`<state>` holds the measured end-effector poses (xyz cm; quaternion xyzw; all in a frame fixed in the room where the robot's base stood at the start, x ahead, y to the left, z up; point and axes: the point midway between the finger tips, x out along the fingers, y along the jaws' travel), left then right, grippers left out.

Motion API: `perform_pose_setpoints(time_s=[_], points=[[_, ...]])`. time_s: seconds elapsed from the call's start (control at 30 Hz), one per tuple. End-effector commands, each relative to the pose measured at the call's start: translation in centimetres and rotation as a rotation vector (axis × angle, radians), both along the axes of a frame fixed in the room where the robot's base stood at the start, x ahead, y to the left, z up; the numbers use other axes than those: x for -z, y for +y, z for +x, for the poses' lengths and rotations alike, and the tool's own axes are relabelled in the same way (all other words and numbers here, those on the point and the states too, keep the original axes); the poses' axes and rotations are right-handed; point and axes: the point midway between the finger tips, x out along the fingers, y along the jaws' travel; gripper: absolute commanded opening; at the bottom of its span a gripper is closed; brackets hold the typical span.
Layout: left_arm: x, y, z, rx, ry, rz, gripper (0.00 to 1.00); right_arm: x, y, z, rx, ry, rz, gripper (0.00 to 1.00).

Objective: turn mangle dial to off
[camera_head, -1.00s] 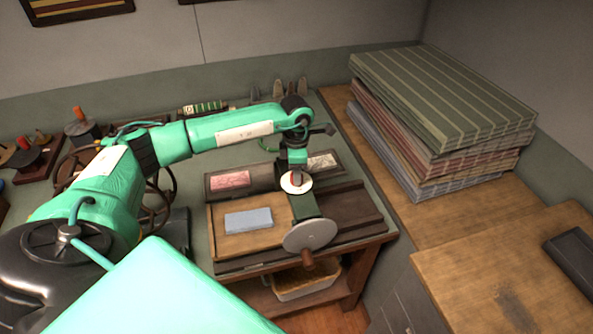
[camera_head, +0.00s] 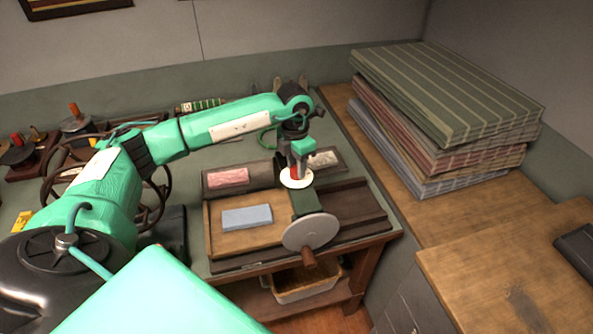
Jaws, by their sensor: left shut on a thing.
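The mangle dial (camera_head: 291,182) is a white round disc with a red knob on top. It sits on the green block of the machine with a grey wheel (camera_head: 311,231) and wooden handle at its front. My left gripper (camera_head: 297,171) comes down from above onto the dial and is shut on its red knob. The fingers cover part of the knob, so its pointing direction and any markings cannot be read. My right gripper is not in view.
A blue-grey block (camera_head: 247,217) lies on the wooden board left of the dial. Pink and pale printed blocks lie behind. A stack of striped cloths (camera_head: 450,100) stands on the right counter. A basket (camera_head: 305,284) sits on the shelf below.

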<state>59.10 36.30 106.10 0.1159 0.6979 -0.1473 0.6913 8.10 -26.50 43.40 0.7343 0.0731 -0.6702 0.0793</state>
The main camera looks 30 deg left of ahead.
Motion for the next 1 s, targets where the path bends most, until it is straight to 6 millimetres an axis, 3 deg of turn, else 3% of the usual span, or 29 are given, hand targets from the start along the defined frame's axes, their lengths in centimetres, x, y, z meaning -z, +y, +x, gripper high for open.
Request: perform_pose_setpoints(time_s=[0.4,1.0], points=[[0.2,0.0,0.0,-0.397,-0.004,-0.001,0.10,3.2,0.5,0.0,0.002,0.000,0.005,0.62],[0.0,0.0,0.0,-0.903,-0.004,-0.001,0.10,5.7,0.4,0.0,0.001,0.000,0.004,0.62]])
